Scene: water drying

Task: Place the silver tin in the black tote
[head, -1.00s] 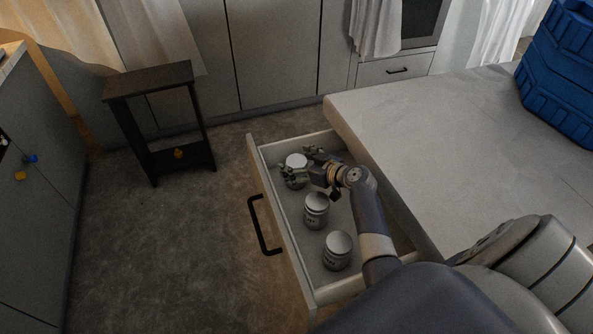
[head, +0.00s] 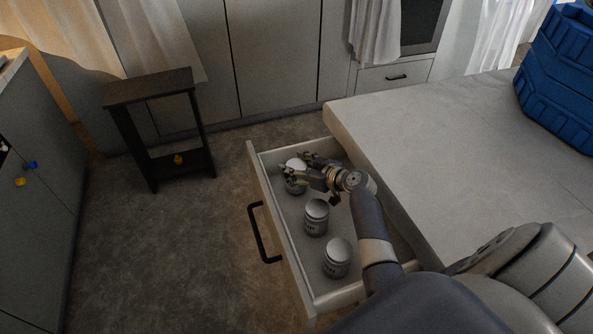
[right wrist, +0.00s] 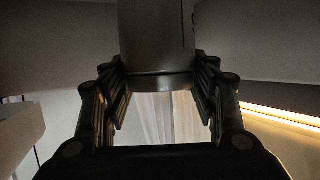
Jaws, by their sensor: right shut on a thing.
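Three silver tins stand in the open drawer. My right gripper (head: 297,166) is shut on the far tin (head: 296,187), with its fingers around the upper part of it. The tin looks upright inside the drawer; I cannot tell whether it still touches the floor of it. In the right wrist view, the tin (right wrist: 157,40) shows dark between the fingers (right wrist: 158,78). The middle tin (head: 316,219) and the near tin (head: 337,259) stand free. My left gripper is not in view. I see no black tote.
The drawer front (head: 278,236) with its black handle (head: 261,235) stands out over the floor. The countertop (head: 440,140) overhangs on the right, mostly bare, with a blue crate (head: 557,80) at its far right. A small dark side table (head: 150,88) stands at the back left.

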